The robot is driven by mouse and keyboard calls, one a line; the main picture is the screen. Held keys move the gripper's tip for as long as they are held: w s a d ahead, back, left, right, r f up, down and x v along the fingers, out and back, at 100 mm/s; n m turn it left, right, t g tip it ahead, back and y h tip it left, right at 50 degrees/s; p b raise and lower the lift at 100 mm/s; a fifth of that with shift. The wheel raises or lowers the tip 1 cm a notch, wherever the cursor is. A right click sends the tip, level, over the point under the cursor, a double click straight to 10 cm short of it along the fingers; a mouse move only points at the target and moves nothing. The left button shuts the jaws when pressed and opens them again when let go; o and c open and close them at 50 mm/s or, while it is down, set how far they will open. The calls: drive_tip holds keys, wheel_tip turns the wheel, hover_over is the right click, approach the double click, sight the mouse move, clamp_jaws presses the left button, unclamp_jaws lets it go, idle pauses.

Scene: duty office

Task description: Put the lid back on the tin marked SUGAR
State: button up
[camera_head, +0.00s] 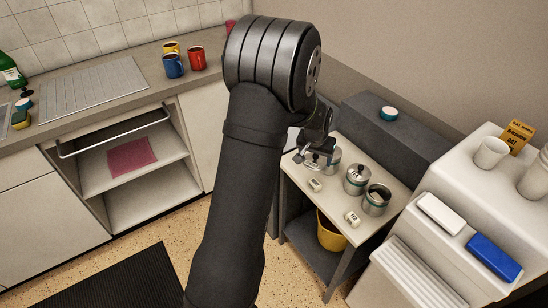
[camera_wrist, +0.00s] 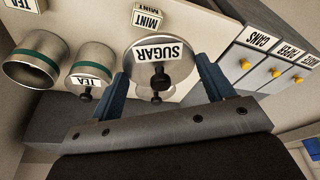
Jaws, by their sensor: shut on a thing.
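My gripper (camera_head: 316,158) is over the left end of the small table. In the wrist view its fingers (camera_wrist: 163,88) stand either side of a round silver lid (camera_wrist: 135,52) with a SUGAR label and a black knob, and are shut on it. A silver tin (camera_head: 335,156) is close beside my gripper in the head view, partly hidden. I cannot tell whether the lid touches a tin. A teal-banded tin (camera_head: 357,181) with a knobbed lid stands to its right; it shows in the wrist view (camera_wrist: 91,58), marked TEA. An open tin (camera_head: 376,205) stands beyond it.
Small labelled white blocks (camera_head: 314,185) lie on the table (camera_head: 333,206); one reads MINT in the wrist view (camera_wrist: 147,17). A dark grey box (camera_head: 370,128) stands behind, with a teal-and-white round thing (camera_head: 389,113) on top. A white unit (camera_head: 460,180) is at right.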

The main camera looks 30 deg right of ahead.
drive_tip(key=s+d+r+m+g, duration=0.1)
drive_tip(key=s+d+r+m, duration=0.1)
drive_tip(key=s+d, duration=0.6)
drive_tip(key=s+d+r+m, duration=0.15)
drive_tip(key=s+d, duration=0.25)
drive_tip(key=s, duration=0.8)
drive_tip(key=shift+m, duration=0.35)
drive_tip(key=shift+w+a+f, duration=0.1)
drive_tip(key=shift+f, duration=1.45)
drive_tip(key=shift+w+a+f, duration=0.1)
drive_tip(key=shift+f, duration=1.45)
drive_tip(key=shift+s+f, duration=0.1)
drive_tip(key=shift+f, duration=0.05)
drive_tip(key=o, duration=1)
drive_tip(key=shift+o, duration=0.3)
wheel_tip(320, 180, up, 7)
